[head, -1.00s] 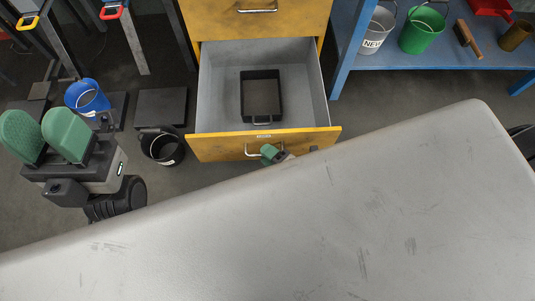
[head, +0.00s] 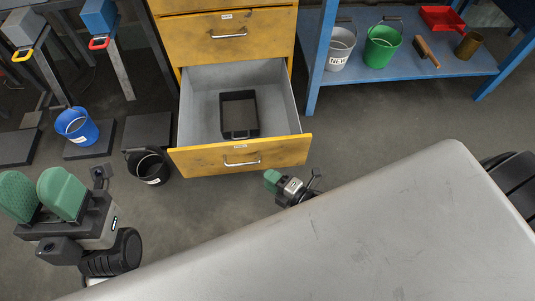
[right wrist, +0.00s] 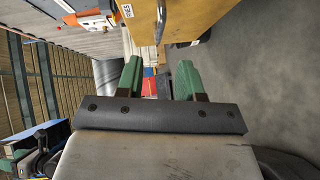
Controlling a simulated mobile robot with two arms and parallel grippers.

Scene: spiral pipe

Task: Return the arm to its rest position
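My right gripper (head: 272,181) is small in the head view, in front of the open drawer, just clear of its yellow front. In the right wrist view its two green fingers (right wrist: 160,82) stand apart with nothing between them. The rest of that arm is hidden behind a large grey scratched surface across the bottom. My left gripper (head: 41,186) is at the left, with its two green fingers upright, apart and empty. The yellow drawer (head: 196,108) is pulled out and holds a black open box (head: 239,110). The drawer front also shows at the top of the right wrist view (right wrist: 187,18).
A black bucket (head: 151,170) stands left of the drawer, with a blue bucket (head: 77,128) farther left. A blue shelf (head: 400,79) at the upper right holds a grey bucket (head: 338,50), a green bucket (head: 381,50) and a brush (head: 425,51). Floor is clear below the shelf.

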